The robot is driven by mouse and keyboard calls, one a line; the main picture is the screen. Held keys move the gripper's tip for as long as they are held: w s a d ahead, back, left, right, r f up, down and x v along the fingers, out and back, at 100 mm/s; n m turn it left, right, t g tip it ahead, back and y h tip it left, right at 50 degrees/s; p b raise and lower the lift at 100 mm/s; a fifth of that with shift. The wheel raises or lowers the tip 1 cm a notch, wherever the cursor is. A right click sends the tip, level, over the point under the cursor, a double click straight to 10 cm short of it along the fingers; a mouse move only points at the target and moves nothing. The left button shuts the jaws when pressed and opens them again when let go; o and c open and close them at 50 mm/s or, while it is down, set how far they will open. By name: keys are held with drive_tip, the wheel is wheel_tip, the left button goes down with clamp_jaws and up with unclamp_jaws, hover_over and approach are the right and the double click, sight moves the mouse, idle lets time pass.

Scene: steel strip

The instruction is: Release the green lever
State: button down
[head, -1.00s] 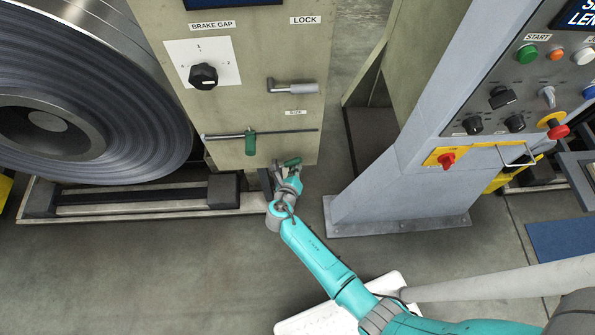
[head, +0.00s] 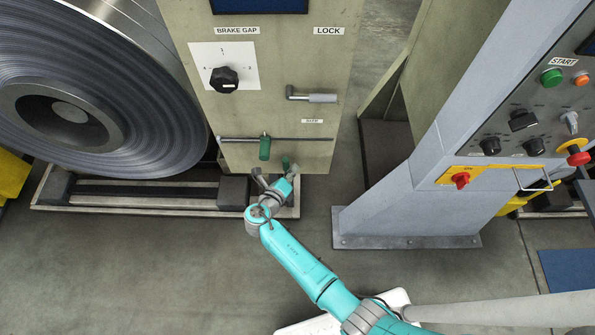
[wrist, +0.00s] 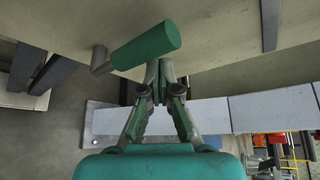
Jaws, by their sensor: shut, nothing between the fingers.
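The green lever (head: 264,148) is a short green handle at a thin horizontal rod low on the beige cabinet, left of centre. In the wrist view a green cylindrical handle (wrist: 147,46) on a short grey stub slants across the upper middle. My gripper (wrist: 159,78) is shut and empty, its fingertips just below the handle's right end in that picture. I cannot tell whether they touch it. In the head view my gripper (head: 280,172) is small, below and slightly right of the lever, near the cabinet's lower edge.
Above the lever are a grey lock handle (head: 312,97) and a black brake gap knob (head: 224,80). A large steel coil (head: 150,110) stands at left. A grey control console (head: 410,205) stands at right. The floor (head: 150,265) in front is clear.

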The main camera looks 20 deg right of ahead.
drive_tip(key=shift+w+a+r, duration=0.15)
drive_tip(key=shift+w+a, duration=0.1)
drive_tip(key=shift+a, duration=0.35)
